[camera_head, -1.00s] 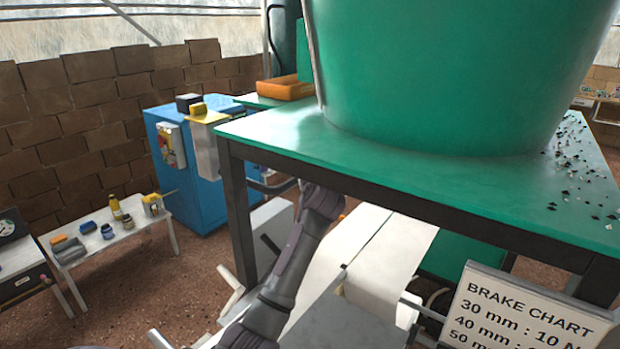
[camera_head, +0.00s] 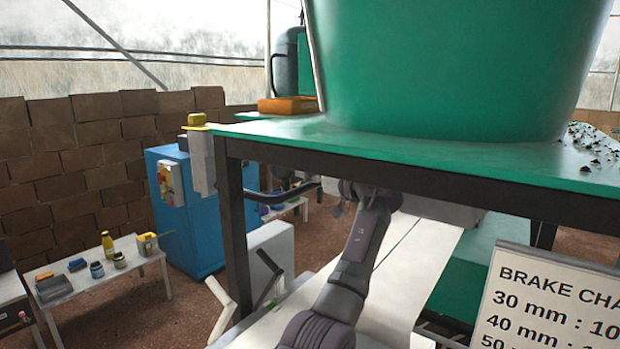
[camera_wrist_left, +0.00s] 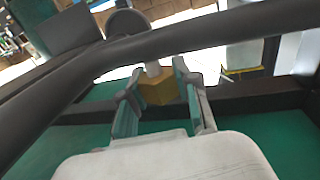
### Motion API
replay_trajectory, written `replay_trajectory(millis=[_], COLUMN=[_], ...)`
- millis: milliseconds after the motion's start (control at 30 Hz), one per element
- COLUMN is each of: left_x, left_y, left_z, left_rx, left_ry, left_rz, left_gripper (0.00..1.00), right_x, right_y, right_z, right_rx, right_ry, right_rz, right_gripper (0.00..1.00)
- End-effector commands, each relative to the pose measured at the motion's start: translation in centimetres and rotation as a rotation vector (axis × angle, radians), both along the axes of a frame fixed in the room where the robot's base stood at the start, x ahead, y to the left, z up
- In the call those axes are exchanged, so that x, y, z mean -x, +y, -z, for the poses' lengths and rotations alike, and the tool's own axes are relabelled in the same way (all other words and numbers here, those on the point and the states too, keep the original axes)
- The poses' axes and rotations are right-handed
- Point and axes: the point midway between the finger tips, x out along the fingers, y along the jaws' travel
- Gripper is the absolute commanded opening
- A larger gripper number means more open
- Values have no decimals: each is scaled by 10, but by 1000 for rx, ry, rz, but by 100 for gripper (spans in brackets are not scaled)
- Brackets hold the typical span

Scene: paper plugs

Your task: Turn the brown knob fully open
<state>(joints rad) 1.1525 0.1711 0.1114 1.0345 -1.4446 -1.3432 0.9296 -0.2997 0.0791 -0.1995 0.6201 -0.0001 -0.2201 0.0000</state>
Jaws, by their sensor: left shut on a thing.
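The brown knob (camera_wrist_left: 157,93) is a small angular block on a short pale stem in the left wrist view. My left gripper (camera_wrist_left: 158,76) is shut on it, one finger on each side. In the head view my left arm reaches up under the green table (camera_head: 280,131), to near the dark bent pipe (camera_head: 275,194). The knob cannot be made out there, behind my wrist and the table edge. The pipe also crosses close over the fingers in the left wrist view (camera_wrist_left: 210,32). My right gripper is not in view.
A large green tub (camera_head: 450,70) stands on the table. The table's dark leg (camera_head: 232,225) is left of my arm. A brake chart sign (camera_head: 545,300) is at right. A blue cabinet (camera_head: 190,230) and a white bench (camera_head: 95,270) with bottles are at left.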

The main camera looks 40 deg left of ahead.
Motion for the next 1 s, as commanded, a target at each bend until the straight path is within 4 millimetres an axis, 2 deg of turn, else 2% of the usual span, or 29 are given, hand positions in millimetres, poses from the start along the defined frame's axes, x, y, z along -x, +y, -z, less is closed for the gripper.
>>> replay_trajectory(millis=[467, 500, 633, 1000], left_x=[0, 0, 0, 0], left_y=[1, 1, 1, -3], left_z=[-1, -1, -1, 0], left_rx=[0, 0, 0, 0], left_ry=[0, 0, 0, 0], left_rz=[-14, -14, -14, -13], left_gripper=[0, 34, 56, 57], right_x=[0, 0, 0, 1], right_y=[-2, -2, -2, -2], right_z=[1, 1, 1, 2], right_rx=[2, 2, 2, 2], right_ry=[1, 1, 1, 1], right_rz=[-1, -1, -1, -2], right_gripper=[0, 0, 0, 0])
